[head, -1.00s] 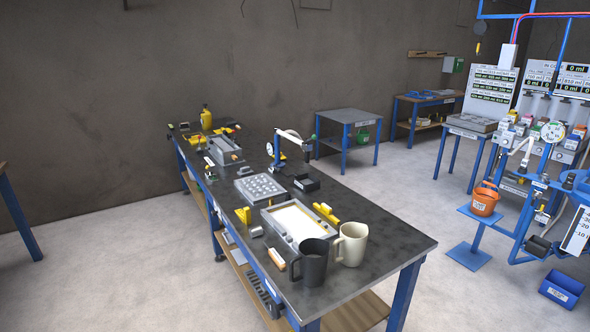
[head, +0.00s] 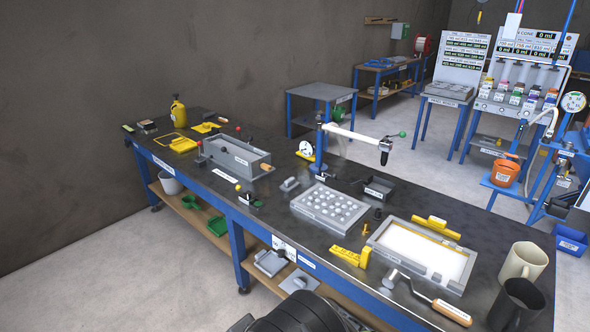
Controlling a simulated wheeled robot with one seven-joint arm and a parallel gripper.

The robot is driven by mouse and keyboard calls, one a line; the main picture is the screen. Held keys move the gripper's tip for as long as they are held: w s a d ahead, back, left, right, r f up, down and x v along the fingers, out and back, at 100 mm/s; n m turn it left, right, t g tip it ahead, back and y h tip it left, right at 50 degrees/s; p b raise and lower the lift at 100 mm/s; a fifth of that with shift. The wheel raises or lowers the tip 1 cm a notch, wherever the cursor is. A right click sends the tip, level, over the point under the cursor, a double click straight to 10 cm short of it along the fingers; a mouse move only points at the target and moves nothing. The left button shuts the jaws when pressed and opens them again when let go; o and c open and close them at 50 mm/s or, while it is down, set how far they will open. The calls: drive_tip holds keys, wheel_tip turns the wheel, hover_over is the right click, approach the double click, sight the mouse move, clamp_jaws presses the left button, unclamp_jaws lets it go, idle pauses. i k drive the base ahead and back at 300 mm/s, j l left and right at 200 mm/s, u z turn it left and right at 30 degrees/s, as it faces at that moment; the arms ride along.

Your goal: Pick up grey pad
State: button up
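Several small grey pieces could be the grey pad, and I cannot tell which one it is. A small grey block with a raised top (head: 290,184) lies on the dark bench top, left of the grey tray with round white spots. Two flat grey pieces lie on the lower wooden shelf under the bench's front edge: one on the left (head: 270,262) and one on the right (head: 299,281). A dark rounded part of my own arm shows at the bottom edge, in front of the shelf. My gripper's fingers are not visible.
The long dark bench (head: 190,175) carries a grey box (head: 238,158), a spotted tray (head: 330,207), a white-filled tray (head: 420,250), a lever press (head: 350,135), a black mug (head: 515,305) and a cream mug (head: 522,262). Floor at left is free.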

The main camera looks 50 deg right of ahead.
sight(289, 186)
drive_tip(key=i+z, duration=0.2)
drive_tip(key=i, duration=0.3)
drive_tip(key=i+j+z, duration=0.2)
drive_tip(key=i, duration=0.25)
drive_tip(key=i+z, duration=0.2)
drive_tip(key=i, duration=0.3)
drive_tip(key=i+j+z, duration=0.25)
drive_tip(key=i, duration=0.2)
drive_tip(key=i+l+z, duration=0.15)
drive_tip(key=i+z, duration=0.75)
drive_tip(key=i+j, duration=0.05)
